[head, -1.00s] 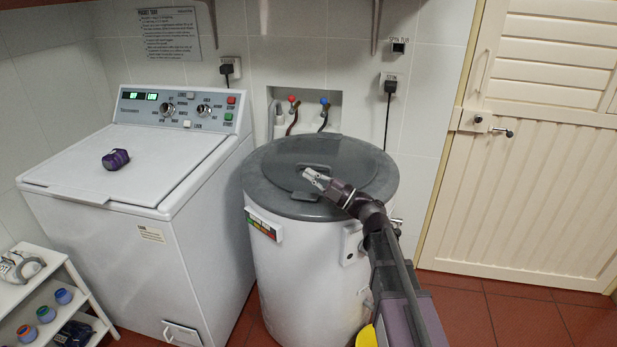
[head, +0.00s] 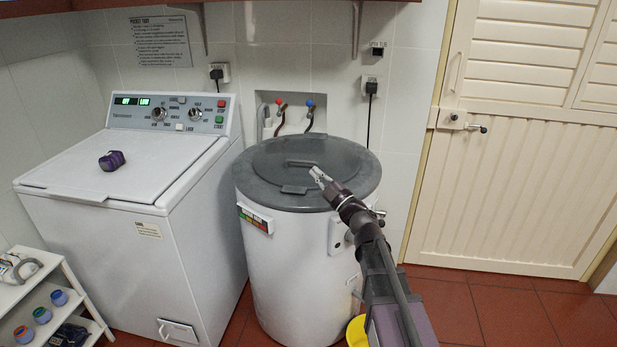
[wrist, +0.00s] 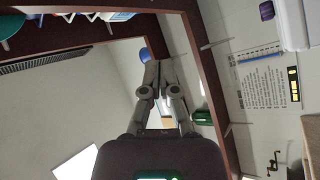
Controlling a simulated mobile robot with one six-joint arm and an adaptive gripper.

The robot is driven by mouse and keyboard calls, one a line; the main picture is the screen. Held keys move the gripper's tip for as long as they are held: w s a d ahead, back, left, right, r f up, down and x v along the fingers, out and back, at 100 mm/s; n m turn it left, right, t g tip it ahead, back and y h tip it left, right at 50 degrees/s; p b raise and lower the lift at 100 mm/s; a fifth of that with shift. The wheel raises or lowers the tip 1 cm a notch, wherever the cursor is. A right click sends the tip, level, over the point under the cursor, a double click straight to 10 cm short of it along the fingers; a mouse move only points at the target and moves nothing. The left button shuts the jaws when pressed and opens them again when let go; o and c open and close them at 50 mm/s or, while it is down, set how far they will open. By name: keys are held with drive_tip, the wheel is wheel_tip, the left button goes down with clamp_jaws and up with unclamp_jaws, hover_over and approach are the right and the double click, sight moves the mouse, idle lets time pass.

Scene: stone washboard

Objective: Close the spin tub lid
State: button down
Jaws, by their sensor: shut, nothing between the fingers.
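The spin tub (head: 290,260) is a white round drum standing right of the washing machine. Its dark grey round lid (head: 265,165) lies flat across the top, with a raised handle (head: 300,163) at the middle and a tab (head: 296,190) at the front. No gap under the lid shows from here. My gripper (head: 316,172) is shut and empty. In the head view it overlaps the right part of the lid; I cannot tell whether it touches. The wrist view shows the gripper (wrist: 161,68) pointing towards a wall and shelf, with no tub in sight.
A white washing machine (head: 100,175) with a purple object (head: 112,160) on top stands close on the left. A small white rack (head: 60,300) is at the lower left. A cream door (head: 490,200) and open red floor (head: 500,310) are on the right.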

drive_tip(key=d+f+m+g+h, duration=0.2)
drive_tip(key=d+f+m+h, duration=1.1)
drive_tip(key=d+m+h, duration=0.45)
drive_tip(key=s+f+m+g+y, duration=0.1)
drive_tip(key=s+f+g, duration=0.5)
drive_tip(key=s, duration=0.5)
drive_tip(key=s+f+m+g, duration=0.1)
drive_tip(key=s+f+g, duration=0.5)
drive_tip(key=s, duration=0.6)
drive_tip(key=shift+f+g+y, duration=0.35)
drive_tip(key=shift+g, duration=0.55)
drive_tip(key=shift+s, duration=0.1)
